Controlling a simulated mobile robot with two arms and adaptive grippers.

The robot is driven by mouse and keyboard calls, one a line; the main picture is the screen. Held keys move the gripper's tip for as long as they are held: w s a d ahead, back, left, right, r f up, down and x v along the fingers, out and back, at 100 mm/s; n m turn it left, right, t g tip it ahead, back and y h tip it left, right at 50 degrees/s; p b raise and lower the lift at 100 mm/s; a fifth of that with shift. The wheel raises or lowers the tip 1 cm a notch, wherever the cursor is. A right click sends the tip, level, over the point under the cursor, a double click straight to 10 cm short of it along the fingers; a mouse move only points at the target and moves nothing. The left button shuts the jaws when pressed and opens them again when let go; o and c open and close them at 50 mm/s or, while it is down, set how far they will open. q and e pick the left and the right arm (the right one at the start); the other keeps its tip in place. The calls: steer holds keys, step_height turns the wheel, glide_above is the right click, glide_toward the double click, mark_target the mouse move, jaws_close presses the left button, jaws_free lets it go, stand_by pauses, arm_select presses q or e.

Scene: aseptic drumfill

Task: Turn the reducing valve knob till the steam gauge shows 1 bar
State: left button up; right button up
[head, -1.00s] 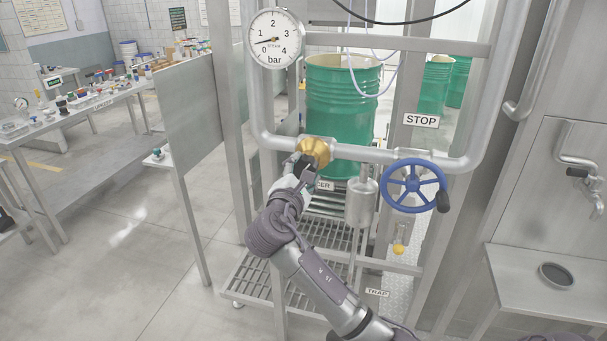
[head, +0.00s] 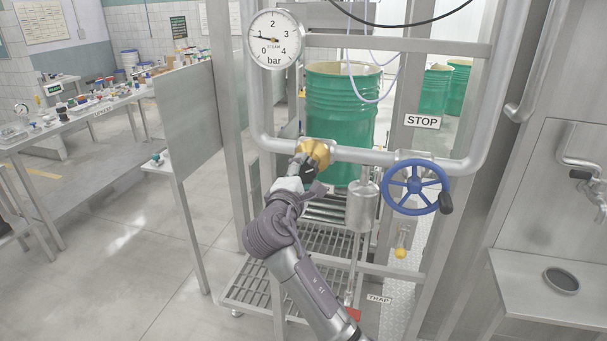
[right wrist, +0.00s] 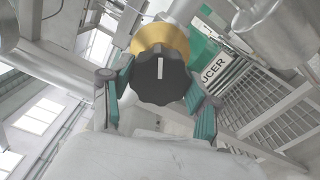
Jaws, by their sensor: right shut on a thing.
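The steam gauge (head: 274,40) is a white round dial at the upper left of the head view. Its needle points left, at or very close to the 1 position, where the numeral is hard to read. The reducing valve (head: 317,151) is a brass body on the pipe below the gauge. Its black knob (right wrist: 160,78) with a white pointer line shows in the right wrist view, the line nearly upright. My right gripper (head: 303,166) is shut on the knob, with a teal finger pad on either side (right wrist: 158,88). My left gripper is out of view.
A blue handwheel (head: 415,187) sits right of the valve under the STOP sign (head: 422,121). A silver steam trap (head: 361,207) hangs below the pipe (head: 375,156). Green drums (head: 341,110) stand behind. A steel panel (head: 185,113) stands to the left.

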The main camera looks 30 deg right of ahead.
steer(key=shift+f, duration=0.1)
steer(key=o, duration=1.2)
steer(key=shift+c, duration=0.2)
steer(key=v, duration=1.2)
